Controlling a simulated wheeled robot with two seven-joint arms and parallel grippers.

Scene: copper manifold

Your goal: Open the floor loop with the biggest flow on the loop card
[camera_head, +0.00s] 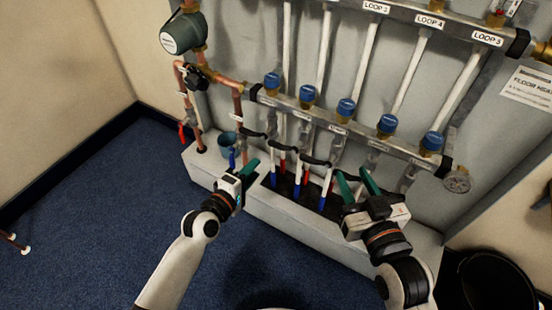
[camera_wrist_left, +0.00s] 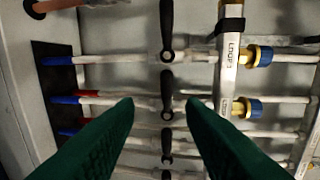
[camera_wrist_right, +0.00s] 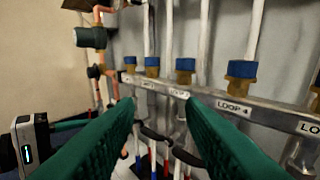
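The copper and steel manifold has an upper rail (camera_head: 450,22) with loop labels; LOOP 4 (camera_head: 430,20) and LOOP 5 (camera_head: 487,38) are readable. The lower rail (camera_head: 330,124) carries a row of blue-capped valves (camera_head: 346,106). Black lever handles (camera_head: 315,161) sit below it; one lever (camera_wrist_left: 167,90) shows in the left wrist view. My left gripper (camera_head: 247,168) is open, in front of the left levers, apparently empty. My right gripper (camera_head: 356,182) is open and empty, below the rail's right half.
A pump (camera_head: 183,33) and copper pipes are at the left, with a red-handled valve (camera_head: 184,133). A gauge (camera_head: 457,181) hangs at the rail's right end. A black bucket (camera_head: 497,285) stands lower right. The blue carpet (camera_head: 80,230) is mostly clear at left.

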